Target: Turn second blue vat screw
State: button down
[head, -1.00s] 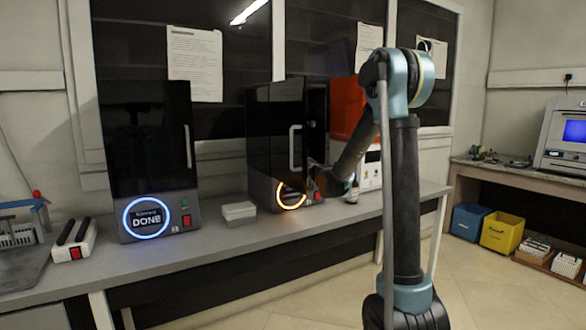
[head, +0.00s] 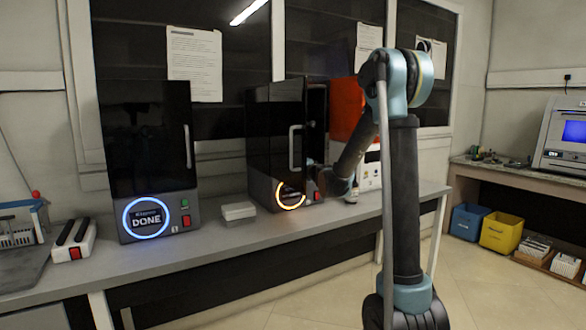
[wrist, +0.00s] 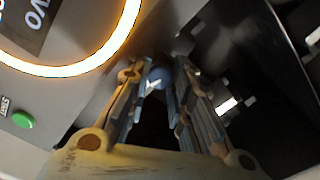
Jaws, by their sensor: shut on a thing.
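The machine with the orange-lit ring (head: 290,195) stands in the middle of the bench in the head view, and its dark door with a white handle (head: 296,148) is swung open. My gripper is hidden behind the door and my arm in the head view. In the wrist view my gripper (wrist: 157,85) is shut on a small blue screw (wrist: 158,78) inside the machine. Only the head of the screw shows between the fingertips. The orange ring (wrist: 95,62) is close by at upper left. The vat itself is too dark to make out.
A second machine (head: 148,160) with a blue ring reading DONE stands at left. A small white box (head: 238,210) lies between the machines. A green button (wrist: 22,120) is near my gripper at left. A small bottle (head: 352,192) stands right of the open machine.

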jog(key=m, duration=0.4)
jog(key=shift+w+d, duration=0.15)
jog(key=shift+d, duration=0.15)
jog(key=m, duration=0.4)
jog(key=shift+a+f, duration=0.1)
jog(key=shift+f, duration=0.1)
jog(key=m, duration=0.4)
jog(key=shift+s+a+m, duration=0.1)
jog(key=shift+s+m, duration=0.1)
jog(key=shift+m, duration=1.5)
jog(key=shift+a, duration=0.1)
jog(key=c, duration=1.4)
grip_release()
jog(key=shift+w, duration=0.1)
jog(key=shift+c, duration=0.2)
jog(key=v, duration=0.8)
